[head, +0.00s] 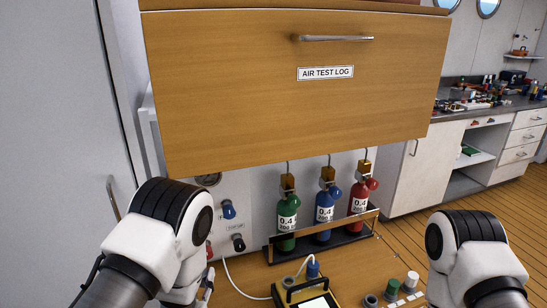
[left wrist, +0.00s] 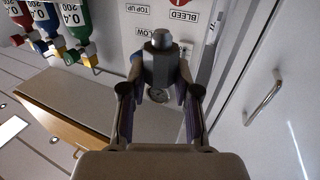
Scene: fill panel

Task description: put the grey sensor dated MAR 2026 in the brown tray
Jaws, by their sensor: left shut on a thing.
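My left gripper (head: 200,292) is low at the left of the head view, partly hidden by my arm. In the left wrist view it (left wrist: 158,100) is shut on a grey piece (left wrist: 158,65) with a faceted body and a narrower round end. It looks like a grey sensor, but I see no date on it. The piece stands out in front of the white panel, and I cannot tell whether it touches the panel. I cannot make out a brown tray in either view. My right arm shows at lower right, but its gripper is out of the frame.
Green (head: 287,213), blue (head: 325,208) and red (head: 359,200) bottles stand in a rack. A yellow-black device (head: 305,296), a green cap (head: 392,289) and a white cap (head: 411,280) are near the front.

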